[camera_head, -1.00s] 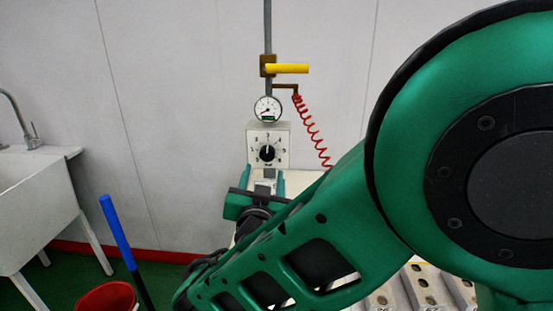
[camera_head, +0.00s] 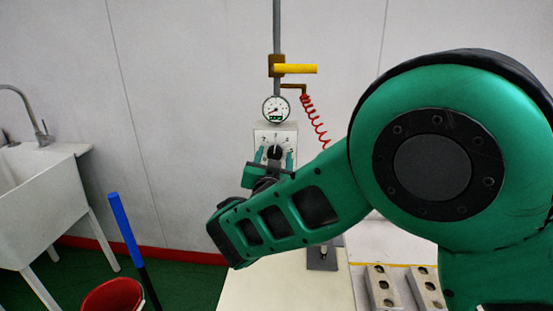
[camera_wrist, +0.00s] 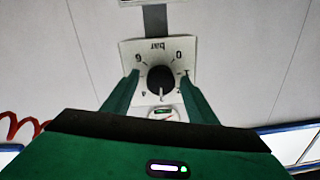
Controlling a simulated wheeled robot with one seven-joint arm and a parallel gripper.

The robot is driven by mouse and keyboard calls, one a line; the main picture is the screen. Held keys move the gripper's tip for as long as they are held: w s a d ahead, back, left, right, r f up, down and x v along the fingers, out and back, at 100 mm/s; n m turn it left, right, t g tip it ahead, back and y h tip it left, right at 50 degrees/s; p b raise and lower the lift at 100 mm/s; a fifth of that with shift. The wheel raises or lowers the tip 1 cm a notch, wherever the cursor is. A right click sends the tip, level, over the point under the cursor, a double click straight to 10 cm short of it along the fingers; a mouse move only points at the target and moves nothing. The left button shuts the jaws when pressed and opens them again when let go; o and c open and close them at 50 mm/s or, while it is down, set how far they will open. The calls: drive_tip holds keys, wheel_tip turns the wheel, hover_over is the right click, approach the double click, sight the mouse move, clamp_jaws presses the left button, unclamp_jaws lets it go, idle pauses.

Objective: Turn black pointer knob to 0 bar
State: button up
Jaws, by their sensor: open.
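The black pointer knob (camera_head: 274,152) sits on a pale square dial plate below a round pressure gauge (camera_head: 275,109). The wrist view shows the knob (camera_wrist: 160,79) with the dial upside down: "bar" at the top, 0 at upper right, 6 at upper left. Its white pointer mark points down in that view, away from the 0. My gripper (camera_head: 276,154) is open, with one finger on each side of the knob. In the wrist view my gripper (camera_wrist: 160,76) shows gaps beside the knob. My arm hides the lower dial in the head view.
A yellow lever handle (camera_head: 296,69) and a red coiled hose (camera_head: 314,121) are above and right of the dial. A pale bench (camera_head: 290,290) lies below, with metal blocks (camera_head: 380,288) at right. A sink (camera_head: 35,190) and red bucket (camera_head: 112,297) stand left.

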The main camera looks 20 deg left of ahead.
drive_tip(key=c, duration=1.1)
